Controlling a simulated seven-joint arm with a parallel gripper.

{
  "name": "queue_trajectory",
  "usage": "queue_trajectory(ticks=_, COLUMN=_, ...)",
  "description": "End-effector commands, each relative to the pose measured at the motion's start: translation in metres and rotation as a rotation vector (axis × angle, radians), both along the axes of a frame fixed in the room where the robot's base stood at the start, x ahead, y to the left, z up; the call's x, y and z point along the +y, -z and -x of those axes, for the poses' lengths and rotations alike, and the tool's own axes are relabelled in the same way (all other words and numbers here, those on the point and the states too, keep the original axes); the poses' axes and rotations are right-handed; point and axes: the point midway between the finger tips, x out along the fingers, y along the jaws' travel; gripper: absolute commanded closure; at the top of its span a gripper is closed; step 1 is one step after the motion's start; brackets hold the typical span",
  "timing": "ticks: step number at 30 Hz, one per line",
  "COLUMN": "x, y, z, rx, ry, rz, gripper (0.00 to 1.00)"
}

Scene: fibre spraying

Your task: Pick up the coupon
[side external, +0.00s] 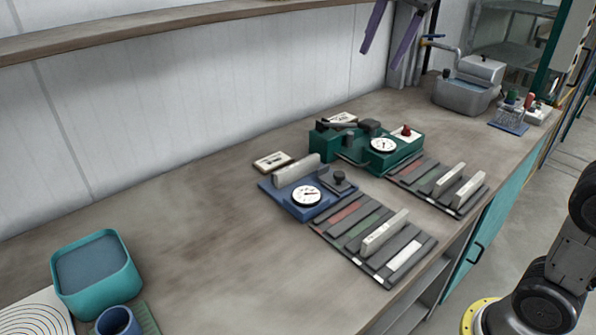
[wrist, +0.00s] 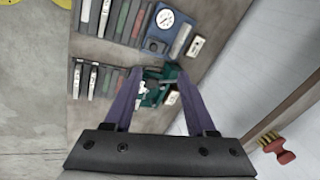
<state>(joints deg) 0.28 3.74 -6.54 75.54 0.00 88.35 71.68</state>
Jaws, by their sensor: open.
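Which piece is the coupon is not clear from the frames. Pale grey bars stand on the near slotted rack (side external: 330,228), including one bar (side external: 384,233), and two more, such as this bar (side external: 449,180), stand on the far rack (side external: 408,180). Another grey bar (side external: 296,170) lies at the blue dial gauge fixture (side external: 305,203). A green dial gauge fixture (side external: 382,158) stands behind. My gripper (side external: 385,48) is open, high above the bench near the wall. In the wrist view its purple fingers (wrist: 158,74) frame the green fixture (wrist: 150,98), with nothing held.
A teal bin (side external: 95,275) and a blue cup (side external: 118,322) stand at the left. A grey basin (side external: 465,96) with a tap is at the far right. A shelf edge (side external: 150,24) runs along the wall. A red brush (wrist: 270,145) shows in the wrist view.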

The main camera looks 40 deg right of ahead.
Motion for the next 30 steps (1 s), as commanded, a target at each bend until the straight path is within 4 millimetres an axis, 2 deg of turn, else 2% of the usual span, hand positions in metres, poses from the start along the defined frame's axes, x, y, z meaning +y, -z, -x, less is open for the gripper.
queue_trajectory(ticks=1, x=0.0, y=0.002, z=-0.021, rx=0.019, ry=0.038, rz=-0.012, gripper=0.44)
queue_trajectory(ticks=5, x=-0.001, y=0.012, z=-0.066, rx=0.057, ry=0.138, rz=-0.043, gripper=0.44)
queue_trajectory(ticks=8, x=-0.002, y=0.027, z=-0.1, rx=0.089, ry=0.204, rz=-0.059, gripper=0.44)
queue_trajectory(ticks=14, x=-0.003, y=0.077, z=-0.161, rx=0.157, ry=0.295, rz=-0.076, gripper=0.44)
queue_trajectory(ticks=18, x=-0.004, y=0.125, z=-0.197, rx=0.203, ry=0.309, rz=-0.071, gripper=0.44)
queue_trajectory(ticks=21, x=-0.005, y=0.161, z=-0.216, rx=0.235, ry=0.309, rz=-0.067, gripper=0.44)
queue_trajectory(ticks=24, x=-0.005, y=0.193, z=-0.225, rx=0.277, ry=0.311, rz=-0.061, gripper=0.44)
queue_trajectory(ticks=27, x=-0.006, y=0.215, z=-0.227, rx=0.313, ry=0.312, rz=-0.056, gripper=0.44)
queue_trajectory(ticks=30, x=-0.006, y=0.225, z=-0.228, rx=0.327, ry=0.313, rz=-0.053, gripper=0.44)
